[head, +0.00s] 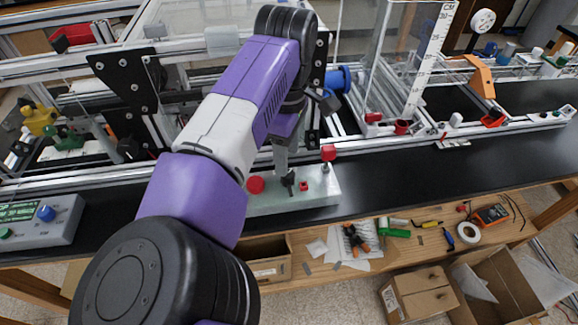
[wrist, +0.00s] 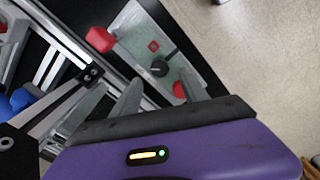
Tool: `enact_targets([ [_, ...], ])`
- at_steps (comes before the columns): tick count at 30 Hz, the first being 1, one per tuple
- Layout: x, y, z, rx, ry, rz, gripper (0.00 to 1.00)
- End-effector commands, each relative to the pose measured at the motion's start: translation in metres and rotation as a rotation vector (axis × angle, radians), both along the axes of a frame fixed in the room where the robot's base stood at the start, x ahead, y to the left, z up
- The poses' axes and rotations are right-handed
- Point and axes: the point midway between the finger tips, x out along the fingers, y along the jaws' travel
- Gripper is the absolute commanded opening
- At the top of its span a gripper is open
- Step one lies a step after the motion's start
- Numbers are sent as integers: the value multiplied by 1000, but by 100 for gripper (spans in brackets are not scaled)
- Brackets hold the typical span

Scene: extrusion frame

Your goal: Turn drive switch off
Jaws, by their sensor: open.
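A pale green-grey control box (head: 325,192) lies on the black bench top below my gripper (head: 283,160). It carries a black rotary knob (head: 288,181), a small red square button (head: 304,186), a round red button (head: 256,185) and a red-capped lever (head: 328,153). No readable label shows which is the drive switch. In the wrist view, my gripper (wrist: 162,88) is open and empty, with the black knob (wrist: 159,68) just beyond and roughly between its grey fingers. In that view the red cap (wrist: 100,39) is at upper left. Contact with the knob cannot be told.
Another control box (head: 60,235) with a blue knob stands at the far left. An aluminium extrusion frame (head: 400,150) runs behind. The black bench top (head: 400,185) right of the control box is clear.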

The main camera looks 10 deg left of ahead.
Motion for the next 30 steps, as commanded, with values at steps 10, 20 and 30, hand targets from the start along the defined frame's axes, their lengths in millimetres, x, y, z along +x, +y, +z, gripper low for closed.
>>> enact_targets([
  [10,0,-1,-46,-3,0,2,52],
  [20,0,-1,-54,-1,-2,2,52],
  [30,0,0,-53,-1,-2,2,0],
])
